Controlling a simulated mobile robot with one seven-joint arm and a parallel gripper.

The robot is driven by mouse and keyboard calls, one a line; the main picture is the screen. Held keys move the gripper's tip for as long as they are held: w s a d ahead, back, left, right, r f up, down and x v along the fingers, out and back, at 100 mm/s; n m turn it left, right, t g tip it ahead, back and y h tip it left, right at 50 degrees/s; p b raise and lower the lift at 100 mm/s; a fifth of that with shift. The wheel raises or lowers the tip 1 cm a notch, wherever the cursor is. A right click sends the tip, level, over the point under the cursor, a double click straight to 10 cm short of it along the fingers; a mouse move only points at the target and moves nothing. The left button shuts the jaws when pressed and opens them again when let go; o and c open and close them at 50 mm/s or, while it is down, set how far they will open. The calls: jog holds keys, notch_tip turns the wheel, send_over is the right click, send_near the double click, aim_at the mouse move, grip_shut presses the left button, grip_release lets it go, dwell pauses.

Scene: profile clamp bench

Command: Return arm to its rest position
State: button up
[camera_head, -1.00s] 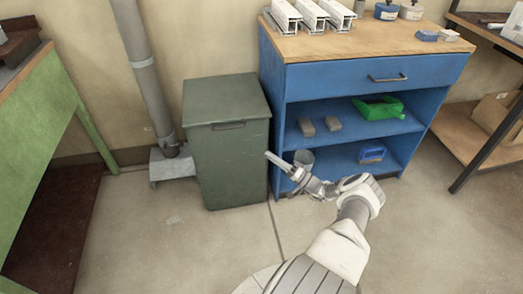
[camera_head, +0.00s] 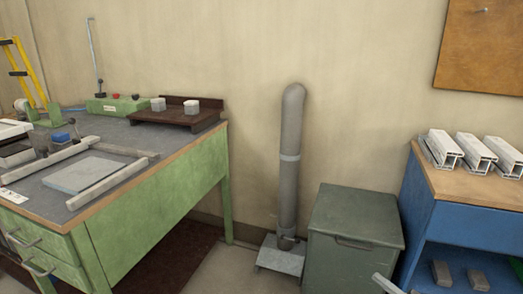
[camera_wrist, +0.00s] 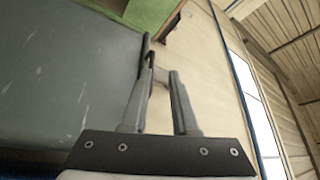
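In the wrist view my gripper (camera_wrist: 160,74) shows two grey fingers with a gap between them. I see nothing held in that gap, though the background just beyond the tips is hard to make out. In the head view most of my arm is out of the picture. A pale piece at the bottom edge (camera_head: 387,284), in front of the grey-green bin (camera_head: 355,218), looks like the tip of my gripper.
A green workbench (camera_head: 165,205) with a clamp frame and bars stands left. A grey pipe (camera_head: 290,160) rises against the wall beside the bin. A blue cabinet (camera_head: 470,222) with white profiles (camera_head: 476,152) stands right. Some floor shows between bench and bin.

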jog(key=s+a+r+n+g+h, duration=0.2)
jog(key=a+r+n+g+h, duration=0.1)
jog(key=a+r+g, duration=0.65)
jog(key=s+a+r+n+g+h, duration=0.25)
jog(key=a+r+g, duration=0.35)
jog(key=a+r, duration=0.65)
jog(key=s+a+r+t+h, duration=0.25)
jog(key=s+r, duration=0.25)
jog(key=s, duration=0.3)
jog(key=s+a+r+m+t+h, duration=0.1)
jog(key=s+r+h, duration=0.25)
jog(key=s, duration=0.45)
jog(key=s+a+r+t+h, duration=0.1)
jog(key=s+r+t+h, duration=0.15)
jog(key=s+r, duration=0.4)
notch_tip(320, 180, up, 22)
jog(key=s+p, duration=0.1)
jog(key=p, duration=2.2)
jog(key=shift+s, duration=0.3)
